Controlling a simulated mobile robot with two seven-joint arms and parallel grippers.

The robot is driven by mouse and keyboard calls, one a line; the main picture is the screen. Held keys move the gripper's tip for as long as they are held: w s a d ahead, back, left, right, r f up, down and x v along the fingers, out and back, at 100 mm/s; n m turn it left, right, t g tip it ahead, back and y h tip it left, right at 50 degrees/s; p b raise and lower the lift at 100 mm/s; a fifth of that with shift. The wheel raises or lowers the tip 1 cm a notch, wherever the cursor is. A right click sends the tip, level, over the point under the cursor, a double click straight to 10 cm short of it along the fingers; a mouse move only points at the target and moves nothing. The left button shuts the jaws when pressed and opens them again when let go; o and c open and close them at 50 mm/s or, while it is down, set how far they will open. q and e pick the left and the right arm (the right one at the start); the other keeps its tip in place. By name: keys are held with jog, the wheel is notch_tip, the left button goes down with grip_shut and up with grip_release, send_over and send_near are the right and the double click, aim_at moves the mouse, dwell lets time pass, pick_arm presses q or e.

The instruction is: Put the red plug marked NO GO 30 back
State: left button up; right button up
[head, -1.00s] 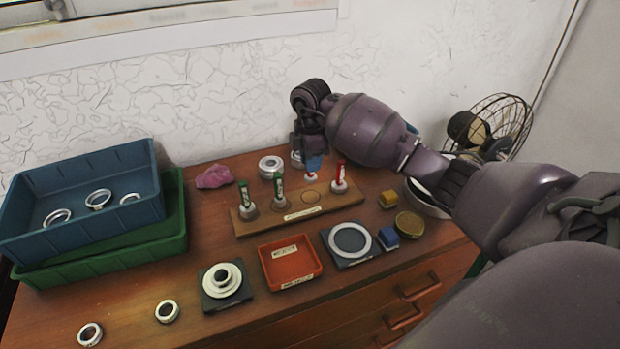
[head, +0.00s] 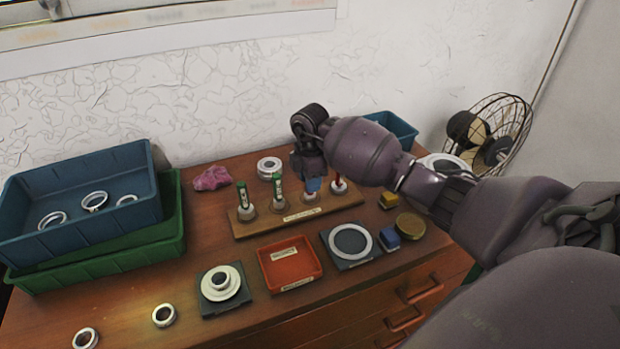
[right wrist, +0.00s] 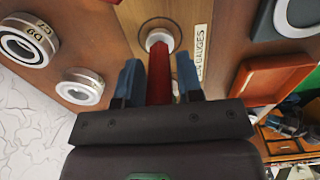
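My right gripper (head: 313,184) is over the wooden gauge board (head: 245,230), its blue fingers on either side of a red plug (right wrist: 160,75). It looks shut on this plug, though any thin gap is hard to judge. The plug is upright, its white collar (head: 311,197) at the ringed spot on the board; I cannot tell whether it fully rests there. No marking on it is readable. A second red plug (head: 339,183) stands at the board's right end, partly hidden by my gripper. Two green plugs (head: 242,194) (head: 278,188) stand to the left. My left gripper is not in view.
An orange tray (head: 290,284) and a dark plate with a pale ring (head: 350,241) lie in front of the board. Bearing rings (head: 269,166) stand behind it. Stacked blue (head: 100,230) and green (head: 160,256) crates are at left, a fan (head: 490,135) at right.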

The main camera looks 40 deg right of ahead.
jog(key=shift+o, duration=0.8)
notch_tip(320, 180, up, 12)
jog(key=shift+r+p, duration=0.15)
jog(key=shift+p, duration=0.75)
